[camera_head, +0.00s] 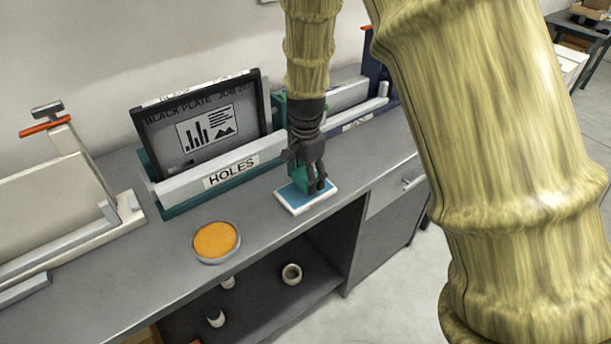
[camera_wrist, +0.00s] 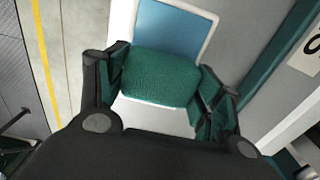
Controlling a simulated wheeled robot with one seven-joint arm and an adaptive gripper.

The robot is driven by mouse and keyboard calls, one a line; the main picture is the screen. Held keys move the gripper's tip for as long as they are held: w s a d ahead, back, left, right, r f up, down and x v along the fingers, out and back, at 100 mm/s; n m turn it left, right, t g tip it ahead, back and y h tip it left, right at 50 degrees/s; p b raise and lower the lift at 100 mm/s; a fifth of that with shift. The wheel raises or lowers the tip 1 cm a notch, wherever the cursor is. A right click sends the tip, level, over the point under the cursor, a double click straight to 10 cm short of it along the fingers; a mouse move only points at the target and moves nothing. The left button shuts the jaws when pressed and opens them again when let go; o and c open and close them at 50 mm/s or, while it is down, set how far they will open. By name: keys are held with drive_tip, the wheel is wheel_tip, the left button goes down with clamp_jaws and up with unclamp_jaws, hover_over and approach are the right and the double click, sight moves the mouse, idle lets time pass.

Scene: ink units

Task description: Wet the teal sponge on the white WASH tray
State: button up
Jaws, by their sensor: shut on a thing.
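The teal sponge (camera_wrist: 160,75) is between the fingers of my gripper (camera_wrist: 165,88), which is shut on it. The sponge is over the near part of the tray in the wrist view. I cannot tell whether it touches the blue surface. No WASH lettering is readable.
A round dish with an orange surface (camera_head: 215,241) sits left of the tray on the grey bench (camera_head: 160,265). A white unit (camera_head: 60,215) is at left. The bench's front edge is close to the tray.

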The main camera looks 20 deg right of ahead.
sight(305, 174)
drive_tip(key=shift+r+p, duration=2.25)
drive_tip(key=shift+r, duration=0.45)
drive_tip(key=shift+f, duration=0.1)
